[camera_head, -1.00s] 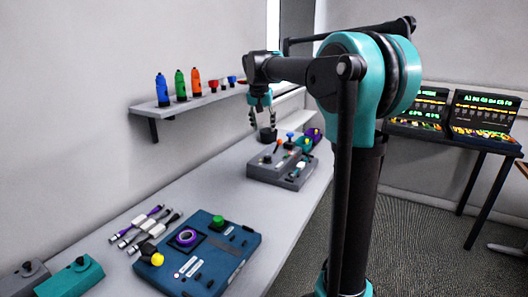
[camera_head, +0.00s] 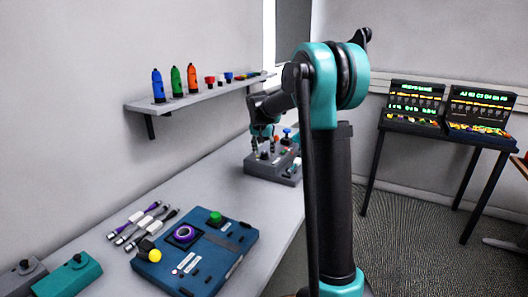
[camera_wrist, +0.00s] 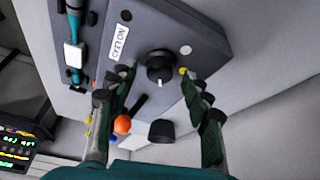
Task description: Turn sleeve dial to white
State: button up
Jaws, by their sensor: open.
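A black round dial (camera_wrist: 160,68) with a short white pointer mark sits on a grey control box (camera_wrist: 225,25) in the wrist view. The mark faces the bottom of the picture. A pale dot (camera_wrist: 185,50) and a yellow dot (camera_wrist: 183,71) lie to the dial's right, and a dark dot (camera_wrist: 126,15) is at upper left. My gripper (camera_wrist: 155,78) is open, one finger on each side of the dial with gaps; contact is not visible. In the head view my gripper (camera_head: 264,142) is low over the grey box (camera_head: 262,170), and the dial cannot be made out.
An orange knob (camera_wrist: 122,124) and a black knob (camera_wrist: 161,131) stand between my fingers, nearer the wrist. A blue box (camera_head: 225,255) with a purple ring (camera_head: 184,233) and several cables lie on the bench nearby. A wall shelf (camera_head: 185,100) holds bottles.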

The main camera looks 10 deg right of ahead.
jog(key=shift+w+f, duration=0.15)
jog(key=shift+f, duration=0.25)
grip_shut()
